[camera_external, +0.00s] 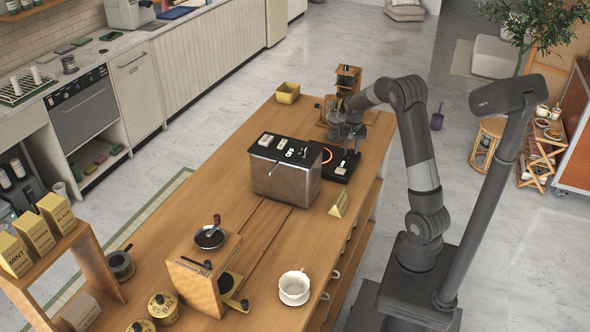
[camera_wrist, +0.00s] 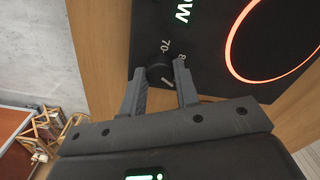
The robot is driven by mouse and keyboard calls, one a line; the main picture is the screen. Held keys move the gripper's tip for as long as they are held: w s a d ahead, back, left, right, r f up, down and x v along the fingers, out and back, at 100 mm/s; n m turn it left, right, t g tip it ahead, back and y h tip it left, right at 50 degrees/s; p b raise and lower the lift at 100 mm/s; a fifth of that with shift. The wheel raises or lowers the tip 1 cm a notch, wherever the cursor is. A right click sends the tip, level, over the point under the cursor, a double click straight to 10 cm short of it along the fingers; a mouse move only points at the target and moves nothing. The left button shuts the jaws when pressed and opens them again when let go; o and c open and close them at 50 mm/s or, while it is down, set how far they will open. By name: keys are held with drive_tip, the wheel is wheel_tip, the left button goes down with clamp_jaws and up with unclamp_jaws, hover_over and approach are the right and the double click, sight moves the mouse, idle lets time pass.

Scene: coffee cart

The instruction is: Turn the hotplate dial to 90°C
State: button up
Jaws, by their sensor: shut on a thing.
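The hotplate (camera_external: 338,172) is a flat black plate on the wooden cart. Its glowing orange-red ring shows in both views. In the wrist view the black hotplate (camera_wrist: 208,35) carries pale printing. Its small black dial (camera_wrist: 157,73) sits near the plate's edge, with a 70 and part of an 8 printed around it. A thin pale mark shows on or beside the dial. My gripper (camera_wrist: 160,78) is closed around the dial, one finger on each side. The fingers hide part of the scale, and I cannot read the setting. In the external view my gripper (camera_external: 348,148) is over the hotplate.
A metal box with a black top (camera_external: 283,178) stands just left of the hotplate. A wooden stand (camera_external: 347,78) and a yellow bin (camera_external: 288,92) are behind. A small yellow sign (camera_external: 340,204) and a white cup (camera_external: 294,284) are nearer the front.

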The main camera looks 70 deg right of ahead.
sight(351, 150)
drive_tip(key=o, duration=1)
drive_tip(key=shift+c, duration=0.2)
wheel_tip(351, 150, up, 11)
drive_tip(key=s+a+r+n+t, duration=0.1)
drive_tip(key=a+r+n, duration=0.2)
drive_tip(key=a, duration=0.7)
drive_tip(key=s+a+r+n+t, duration=0.1)
drive_tip(key=a+r+n+t, duration=0.2)
drive_tip(key=a, duration=0.6)
drive_tip(key=s+a+n, duration=0.3)
drive_tip(key=s+a, duration=0.2)
drive_tip(key=a, duration=0.3)
drive_tip(key=s+a+n+t, duration=0.1)
drive_tip(key=s+a+n, duration=0.2)
drive_tip(key=s+a, duration=0.3)
drive_tip(key=a, duration=0.3)
drive_tip(key=shift+s+n+t, duration=0.2)
drive_tip(key=shift+n+t, duration=0.1)
drive_tip(key=shift+n, duration=0.1)
